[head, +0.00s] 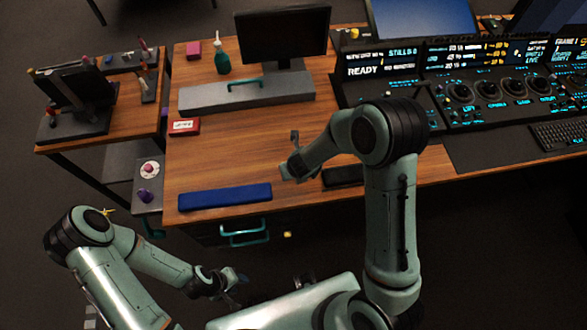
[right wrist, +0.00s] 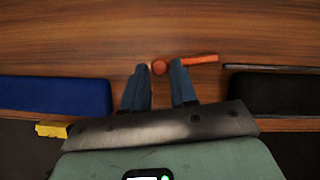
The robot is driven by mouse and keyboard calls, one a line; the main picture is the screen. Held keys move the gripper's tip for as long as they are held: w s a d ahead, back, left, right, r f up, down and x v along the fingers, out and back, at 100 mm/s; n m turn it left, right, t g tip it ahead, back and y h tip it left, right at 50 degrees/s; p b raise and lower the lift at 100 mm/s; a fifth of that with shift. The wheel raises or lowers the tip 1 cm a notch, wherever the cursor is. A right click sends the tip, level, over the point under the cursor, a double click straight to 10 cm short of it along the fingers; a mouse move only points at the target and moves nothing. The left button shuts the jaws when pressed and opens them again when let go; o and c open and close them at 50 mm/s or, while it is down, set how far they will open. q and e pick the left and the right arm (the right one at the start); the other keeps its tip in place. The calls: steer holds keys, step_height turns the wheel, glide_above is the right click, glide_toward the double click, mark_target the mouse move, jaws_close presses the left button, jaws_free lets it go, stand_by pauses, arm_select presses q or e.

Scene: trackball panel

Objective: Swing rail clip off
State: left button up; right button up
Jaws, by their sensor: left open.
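An orange clip with a round knob (right wrist: 159,67) and a thin bar running right lies on the wooden desk in the right wrist view; I take it for the rail clip. My right gripper (right wrist: 159,78) has its two blue-grey fingers apart, one on each side of the knob, with gaps visible on both sides. I cannot tell its height above the desk. In the head view my right arm reaches over the desk's front edge and hides the clip. My left gripper (head: 231,283) is open and empty in front of the desk, low and away from the clip.
A blue pad (head: 225,196) lies left of the right gripper and a black pad (head: 343,176) right of it, both along the desk's front edge. A drawer with a teal handle (head: 244,232) is below.

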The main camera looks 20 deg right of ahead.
steer(key=shift+o, duration=0.9)
steer(key=shift+r, duration=0.25)
arm_select(q)
steer(key=shift+t, duration=0.3)
steer(key=w+r+p, duration=0.3)
steer(key=w+r, duration=0.1)
steer(key=shift+w, duration=0.15)
arm_select(e)
steer(key=v, duration=1.3)
steer(key=shift+s, duration=0.2)
arm_select(q)
steer(key=shift+w, duration=0.1)
arm_select(e)
steer(key=shift+w+f, duration=0.15)
